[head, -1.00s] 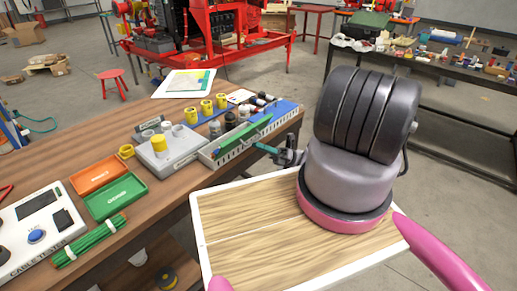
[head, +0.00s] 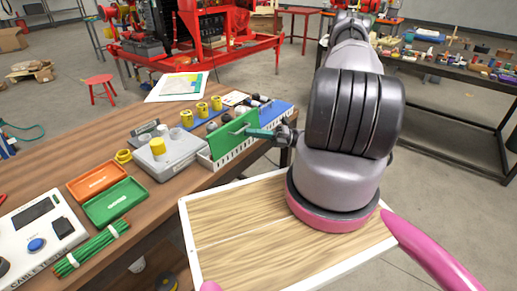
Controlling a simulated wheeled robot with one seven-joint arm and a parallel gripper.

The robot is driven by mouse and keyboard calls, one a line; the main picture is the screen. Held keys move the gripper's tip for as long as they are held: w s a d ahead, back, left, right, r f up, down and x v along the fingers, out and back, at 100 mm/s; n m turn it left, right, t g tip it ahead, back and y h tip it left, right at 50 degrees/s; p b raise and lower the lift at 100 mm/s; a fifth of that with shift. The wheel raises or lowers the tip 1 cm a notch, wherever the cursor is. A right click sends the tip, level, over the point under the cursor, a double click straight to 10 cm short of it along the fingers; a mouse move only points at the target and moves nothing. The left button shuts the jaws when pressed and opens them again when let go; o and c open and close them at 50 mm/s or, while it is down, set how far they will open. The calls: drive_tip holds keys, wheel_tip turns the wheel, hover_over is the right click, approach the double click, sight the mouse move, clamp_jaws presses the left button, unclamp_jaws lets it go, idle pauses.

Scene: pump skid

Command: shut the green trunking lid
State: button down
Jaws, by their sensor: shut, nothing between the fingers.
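The green trunking lid (head: 232,136) stands steeply up along the light grey slotted trunking (head: 228,158) on the wooden bench, its broad face toward me. The trunking's top is not covered by it. My gripper (head: 255,133) is at the lid's right end, with its teal fingers shut and empty. The fingertips overlap the lid's edge in the picture; I cannot tell whether they press on it.
A grey box with yellow and white parts (head: 165,158) sits left of the trunking. Yellow cups (head: 201,109) and a blue strip (head: 274,112) lie behind it. Orange (head: 95,179) and green (head: 117,202) trays and a cable tester (head: 38,240) are nearer.

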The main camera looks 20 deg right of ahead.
sight(238, 124)
drive_tip(key=w+m+h, duration=0.1)
drive_tip(key=w+a+r+m+h, duration=0.1)
drive_tip(key=m, duration=0.1)
drive_tip(key=shift+a+r+h, duration=0.1)
drive_tip(key=shift+r+h, duration=0.1)
drive_tip(key=shift+h, duration=0.2)
drive_tip(key=w+m+h, duration=0.1)
drive_tip(key=a+m+h, duration=0.1)
drive_tip(key=w+m+g+h, duration=0.1)
drive_tip(key=shift+w+a+r, duration=0.25)
drive_tip(key=shift+w+a, duration=0.05)
drive_tip(key=w+m+g+h, duration=0.1)
drive_tip(key=w+a+m+g+h, duration=0.1)
drive_tip(key=shift+w+a+f, duration=0.2)
drive_tip(key=shift+w+f, duration=0.1)
drive_tip(key=shift+f, duration=0.1)
drive_tip(key=shift+w+f+m, duration=0.15)
drive_tip(key=shift+m, duration=0.15)
drive_tip(key=shift+w+a+f, duration=0.4)
drive_tip(key=shift+w, duration=0.15)
drive_tip(key=shift+w+f, duration=0.1)
